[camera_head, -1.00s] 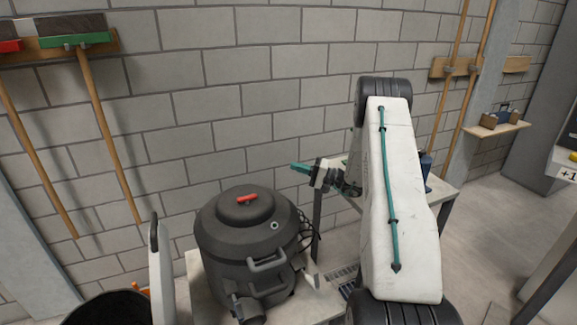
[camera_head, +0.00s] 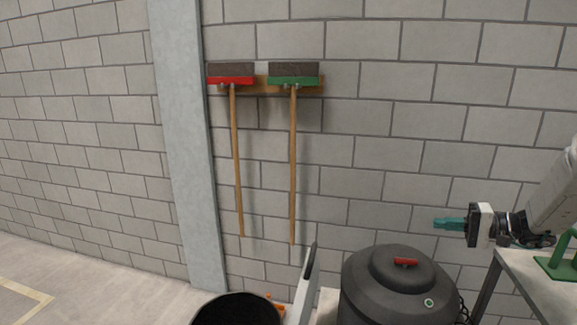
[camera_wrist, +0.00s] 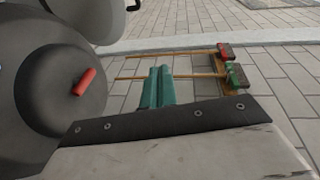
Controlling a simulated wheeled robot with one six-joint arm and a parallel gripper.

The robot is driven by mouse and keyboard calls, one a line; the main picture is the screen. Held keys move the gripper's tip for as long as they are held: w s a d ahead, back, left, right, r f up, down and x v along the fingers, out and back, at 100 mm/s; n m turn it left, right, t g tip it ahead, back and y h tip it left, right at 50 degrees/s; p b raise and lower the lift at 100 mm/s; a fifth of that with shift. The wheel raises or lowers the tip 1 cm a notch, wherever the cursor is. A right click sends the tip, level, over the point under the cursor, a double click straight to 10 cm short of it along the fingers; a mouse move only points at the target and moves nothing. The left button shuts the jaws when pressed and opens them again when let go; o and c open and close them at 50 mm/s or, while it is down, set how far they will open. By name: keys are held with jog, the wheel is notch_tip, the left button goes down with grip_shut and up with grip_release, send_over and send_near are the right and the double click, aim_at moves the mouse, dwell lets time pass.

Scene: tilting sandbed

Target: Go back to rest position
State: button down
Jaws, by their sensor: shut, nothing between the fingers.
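My gripper (camera_head: 450,223) shows at the right of the head view, with teal fingers pointing left. It is raised above and to the right of a dark grey drum-shaped vessel (camera_head: 392,290) with a red handle on its lid. The fingers are together and hold nothing; they also show closed in the wrist view (camera_wrist: 157,88). In the wrist view the vessel (camera_wrist: 55,95) is on the left, apart from the fingers.
A red broom (camera_head: 231,80) and a green broom (camera_head: 293,80) hang on the block wall. A black bucket (camera_head: 238,310) stands at the bottom. A table (camera_head: 530,285) with a green stand (camera_head: 560,262) is at the right. Floor at the left is clear.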

jog(key=s+a+r+n+g+h, duration=0.25)
jog(key=s+a+r+g, duration=0.2)
jog(key=s+a, duration=0.45)
jog(key=s+a+r+n+g+h, duration=0.1)
jog(key=s+a+r+g+h, duration=0.3)
jog(key=s+a, duration=0.45)
jog(key=s+t+h, duration=0.2)
jog(key=s+h, duration=0.6)
jog(key=s, duration=1)
jog(key=shift+a+r+t, duration=0.15)
jog(key=shift+r+t, duration=0.05)
jog(key=shift+t, duration=0.15)
jog(key=shift+a+n, duration=0.1)
jog(key=shift+n, duration=0.15)
